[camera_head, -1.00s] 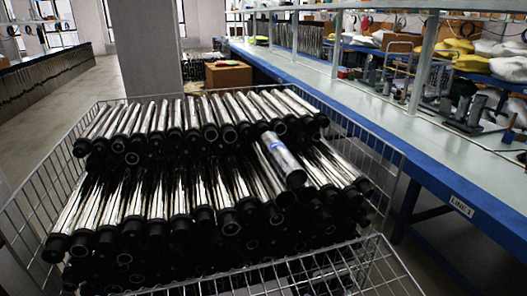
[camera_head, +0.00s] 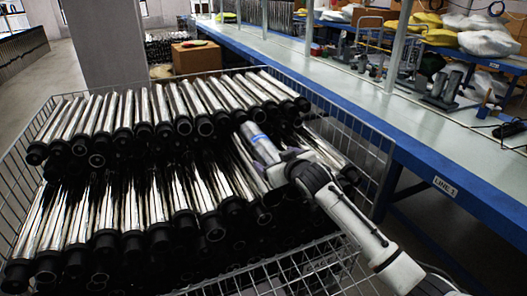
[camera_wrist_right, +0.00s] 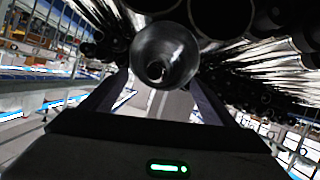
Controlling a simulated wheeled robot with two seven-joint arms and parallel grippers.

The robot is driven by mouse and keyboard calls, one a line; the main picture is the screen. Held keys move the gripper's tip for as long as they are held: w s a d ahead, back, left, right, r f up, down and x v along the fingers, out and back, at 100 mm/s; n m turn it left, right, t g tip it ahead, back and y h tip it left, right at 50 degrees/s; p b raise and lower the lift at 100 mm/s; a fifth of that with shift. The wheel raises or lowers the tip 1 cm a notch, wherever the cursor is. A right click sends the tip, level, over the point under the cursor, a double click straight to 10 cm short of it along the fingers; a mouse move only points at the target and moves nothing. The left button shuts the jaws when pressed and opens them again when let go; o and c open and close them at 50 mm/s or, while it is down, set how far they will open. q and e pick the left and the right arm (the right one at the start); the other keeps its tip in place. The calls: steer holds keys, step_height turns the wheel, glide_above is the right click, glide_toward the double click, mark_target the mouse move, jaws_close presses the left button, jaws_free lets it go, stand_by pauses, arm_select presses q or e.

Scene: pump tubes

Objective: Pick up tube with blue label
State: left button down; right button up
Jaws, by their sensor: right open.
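The tube with the blue label (camera_head: 258,140) lies on top of the piled tubes, toward the right of the wire basket in the head view. Its near end is partly hidden by my right gripper (camera_head: 280,158). In the right wrist view, the round end of a tube (camera_wrist_right: 164,55) faces the camera, just beyond and roughly between the fingers of my open right gripper (camera_wrist_right: 160,84). I cannot tell whether the fingers touch it. My left gripper is not in view.
The wire basket (camera_head: 370,133) holds many shiny tubes with black ends, stacked in rows close around the labelled tube. A blue-edged workbench (camera_head: 402,135) runs along the right side. A cardboard box (camera_head: 197,57) stands behind the basket.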

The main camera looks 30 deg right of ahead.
mark_target(270, 154)
steer(key=shift+x, duration=2.65)
steer(key=shift+r, duration=0.1)
steer(key=c, duration=1.6)
steer(key=shift+r, duration=0.3)
steer(key=shift+c, duration=0.5)
